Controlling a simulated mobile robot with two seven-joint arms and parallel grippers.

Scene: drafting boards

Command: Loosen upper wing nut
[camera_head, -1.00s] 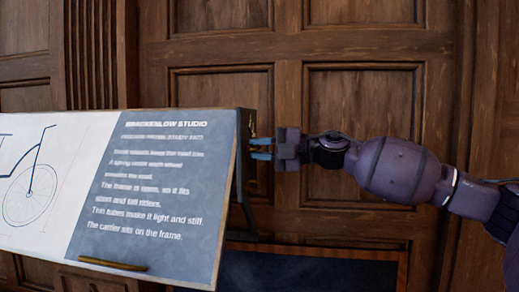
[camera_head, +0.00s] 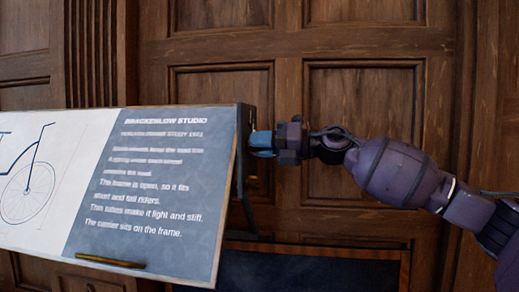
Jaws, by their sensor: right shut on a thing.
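The drafting board (camera_head: 150,225) stands tilted at the left, with a picture of a bicycle and a panel of writing on it. My right gripper (camera_head: 261,143) reaches in from the right to the upper part of the board's right side. Its blue fingers are shut on the upper wing nut, which they hide. A small brass-coloured piece (camera_head: 253,182), perhaps a lower nut, shows below the fingers beside the dark support (camera_head: 246,207). My left gripper is not in view.
A brass-coloured ledge (camera_head: 110,262) runs along the board's lower edge. A dark framed panel (camera_head: 310,268) is low behind the board. Wooden panelling (camera_head: 365,100) fills the background. Space right of the board, above my right arm, looks clear.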

